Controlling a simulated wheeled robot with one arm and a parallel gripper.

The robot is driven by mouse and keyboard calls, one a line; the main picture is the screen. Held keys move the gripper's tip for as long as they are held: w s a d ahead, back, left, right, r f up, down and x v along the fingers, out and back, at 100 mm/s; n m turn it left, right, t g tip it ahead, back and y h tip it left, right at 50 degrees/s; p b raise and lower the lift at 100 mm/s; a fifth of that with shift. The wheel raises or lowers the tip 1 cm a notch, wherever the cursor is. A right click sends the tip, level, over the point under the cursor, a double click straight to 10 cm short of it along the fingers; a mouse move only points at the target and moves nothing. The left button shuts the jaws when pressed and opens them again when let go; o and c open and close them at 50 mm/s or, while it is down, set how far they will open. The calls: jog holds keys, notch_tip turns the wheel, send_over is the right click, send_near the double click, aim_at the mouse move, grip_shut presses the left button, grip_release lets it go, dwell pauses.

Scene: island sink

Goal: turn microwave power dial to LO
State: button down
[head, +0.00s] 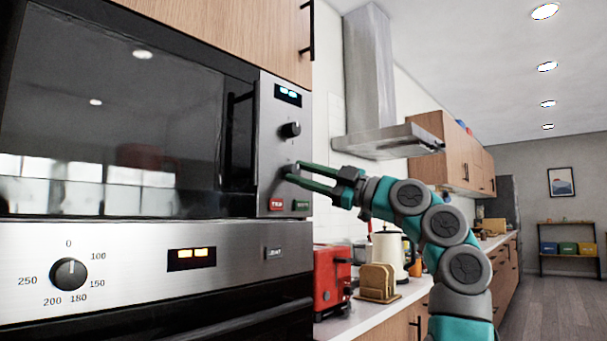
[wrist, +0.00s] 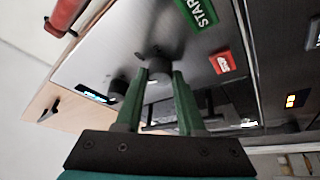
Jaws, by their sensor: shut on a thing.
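The microwave's steel control panel (head: 270,150) stands upright at the right of its dark door. An upper black dial (head: 290,129) sits below the lit display, and it also shows in the wrist view (wrist: 118,88). A lower dial (wrist: 158,64) lies between my fingertips; in the head view the fingers mostly hide it. My gripper (head: 291,171) reaches in from the right and is shut on this lower dial, as the wrist view of the gripper (wrist: 160,75) also shows. The dial markings are too small to read, so I cannot tell its setting.
A red button (head: 276,204) and a green start button (head: 300,205) sit just below my fingers. The oven with its own dial (head: 68,273) is underneath. A red toaster (head: 331,278), bread rack (head: 377,282) and white kettle (head: 388,254) stand on the counter below my arm.

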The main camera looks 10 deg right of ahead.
jog(key=shift+n+g, duration=0.7)
jog(key=shift+n, duration=0.6)
jog(key=c, duration=0.5)
grip_release()
jog(key=shift+d, duration=0.1)
jog(key=b+v, duration=0.1)
jog(key=v, duration=0.6)
jog(key=shift+s+d+f, duration=0.1)
jog(key=shift+s+d, duration=0.05)
jog(key=shift+d, duration=0.1)
jog(key=shift+d, duration=0.1)
